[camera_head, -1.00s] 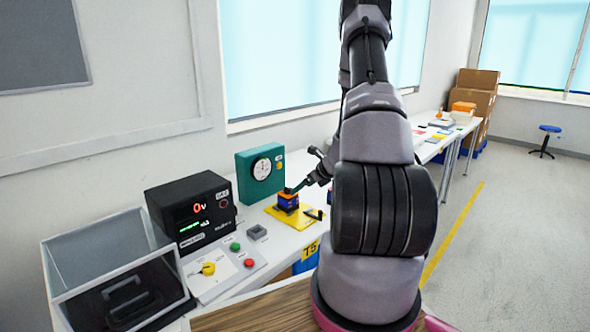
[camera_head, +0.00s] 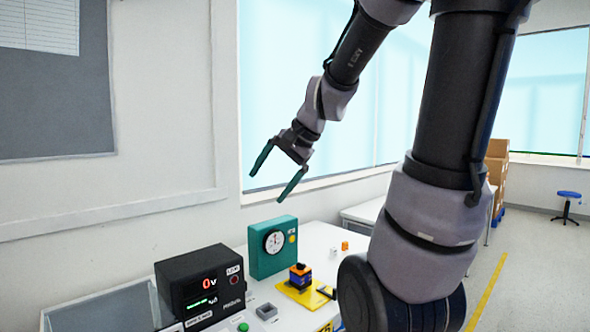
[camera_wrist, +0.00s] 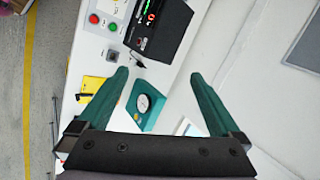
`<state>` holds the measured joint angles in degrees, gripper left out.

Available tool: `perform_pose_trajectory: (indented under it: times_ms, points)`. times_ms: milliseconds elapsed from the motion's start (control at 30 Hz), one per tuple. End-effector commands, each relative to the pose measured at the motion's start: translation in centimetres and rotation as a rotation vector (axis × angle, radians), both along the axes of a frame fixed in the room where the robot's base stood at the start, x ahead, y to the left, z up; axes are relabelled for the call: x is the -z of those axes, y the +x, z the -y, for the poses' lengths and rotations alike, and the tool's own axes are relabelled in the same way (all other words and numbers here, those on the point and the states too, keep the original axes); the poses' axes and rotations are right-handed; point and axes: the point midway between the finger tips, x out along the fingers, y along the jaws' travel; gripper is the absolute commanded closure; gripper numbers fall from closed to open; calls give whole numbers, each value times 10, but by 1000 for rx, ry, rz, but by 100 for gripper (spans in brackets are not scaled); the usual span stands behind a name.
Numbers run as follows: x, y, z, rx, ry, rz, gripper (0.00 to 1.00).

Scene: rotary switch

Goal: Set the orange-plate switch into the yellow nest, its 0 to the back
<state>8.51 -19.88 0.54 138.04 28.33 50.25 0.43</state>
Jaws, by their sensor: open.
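The orange-plate switch (camera_head: 300,277), a small block with a dark body, an orange band and a dark top, stands upright on the yellow nest plate (camera_head: 318,300) in the head view. The direction of its 0 is too small to read. My gripper (camera_head: 278,172) is open and empty, high above the bench and well clear of the switch. Its two green fingers are spread wide with nothing between them. In the wrist view, part of the yellow nest (camera_wrist: 91,87) shows beside the left finger; I cannot make out the switch there.
A green box with a dial (camera_head: 273,244) stands behind the nest. A black meter reading 0 V (camera_head: 203,286) is to the left. A grey block (camera_head: 267,311) and a green button (camera_head: 243,326) are in front. A small orange item (camera_head: 345,245) lies farther back. Air around my gripper is free.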

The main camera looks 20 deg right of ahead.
Motion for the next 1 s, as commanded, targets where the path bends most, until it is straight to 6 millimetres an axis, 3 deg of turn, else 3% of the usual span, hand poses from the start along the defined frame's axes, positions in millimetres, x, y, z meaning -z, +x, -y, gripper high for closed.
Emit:
perform_pose_trajectory:
  times_ms: [100, 200, 333, 500, 1000]
  points:
    - [-21, -44, -2, -139, -173, 99, 0]
    - [-30, -71, 4, -221, -301, 164, 0]
    - [-38, -93, 11, -284, -414, 219, 0]
    - [-40, -102, 17, -310, -469, 243, 0]
    - [-40, -102, 17, -308, -470, 243, 0]
